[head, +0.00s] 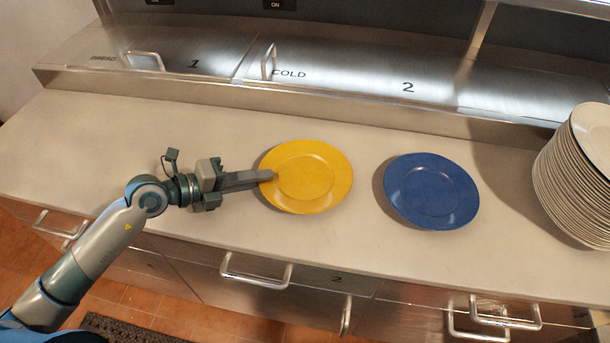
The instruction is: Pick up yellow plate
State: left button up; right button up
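The yellow plate (312,179) lies flat on the pale counter in the head view, just left of the blue plate. My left gripper (268,176) reaches in from the left, its fingers pointing right. Its fingertips overlap the plate's left rim in the picture. The fingers look close together, but whether the rim is between them or below them cannot be told. My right gripper is not in view.
A blue plate (431,190) lies to the right, apart from the yellow one. A tall stack of white plates (577,181) stands at the far right. Metal lidded bins (330,84) run along the back. Drawers with handles (256,275) sit below the front edge. The counter's left (90,145) is clear.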

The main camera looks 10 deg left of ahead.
pick_arm(q)
grip_shut()
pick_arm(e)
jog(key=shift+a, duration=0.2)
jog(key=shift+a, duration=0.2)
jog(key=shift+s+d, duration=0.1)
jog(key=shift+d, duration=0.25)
pick_arm(q)
jog(key=shift+r, duration=0.1)
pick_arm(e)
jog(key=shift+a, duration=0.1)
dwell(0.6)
